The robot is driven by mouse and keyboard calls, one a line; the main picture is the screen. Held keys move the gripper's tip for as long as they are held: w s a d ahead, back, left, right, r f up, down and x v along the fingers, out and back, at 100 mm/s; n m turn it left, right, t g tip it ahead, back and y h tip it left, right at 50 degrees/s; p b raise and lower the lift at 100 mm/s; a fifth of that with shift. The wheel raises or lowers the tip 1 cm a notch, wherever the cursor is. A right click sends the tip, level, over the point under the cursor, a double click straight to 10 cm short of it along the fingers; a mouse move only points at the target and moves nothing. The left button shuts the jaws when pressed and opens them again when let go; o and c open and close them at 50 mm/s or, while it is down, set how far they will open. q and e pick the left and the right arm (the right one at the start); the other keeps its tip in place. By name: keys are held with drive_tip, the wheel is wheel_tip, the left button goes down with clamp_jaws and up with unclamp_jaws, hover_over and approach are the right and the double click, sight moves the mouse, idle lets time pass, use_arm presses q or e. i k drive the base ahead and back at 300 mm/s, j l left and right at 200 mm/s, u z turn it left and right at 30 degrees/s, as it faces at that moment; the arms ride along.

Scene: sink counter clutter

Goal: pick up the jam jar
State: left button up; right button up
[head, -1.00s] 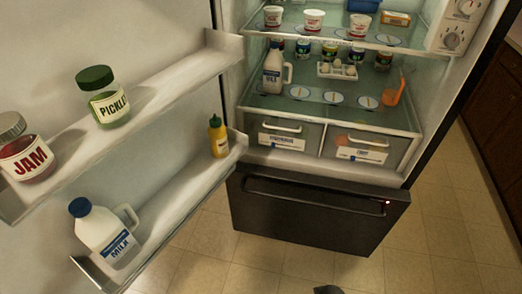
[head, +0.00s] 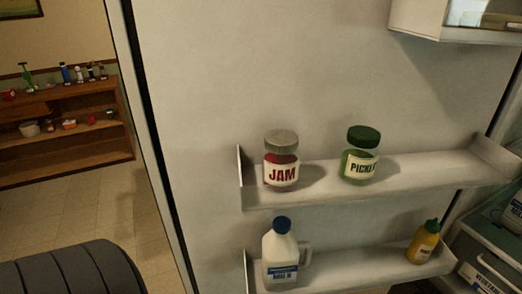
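The jam jar (head: 282,162) has a grey lid, red contents and a white label reading JAM. It stands upright near the left end of the upper door shelf (head: 415,180) of the open fridge door. A pickle jar (head: 361,155) with a green lid stands to its right, apart from it. Neither gripper shows in the head view. A dark ribbed part (head: 72,272) fills the lower left corner; I cannot see any gripper fingers on it.
A milk jug (head: 284,258) and a mustard bottle (head: 424,242) stand on the lower door shelf. A fridge drawer (head: 484,262) is at the lower right. A wooden shelf unit (head: 66,130) with small items stands at the far left, with open tiled floor before it.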

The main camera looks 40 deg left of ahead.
sight(281, 155)
drive_tip(key=u, duration=1.1)
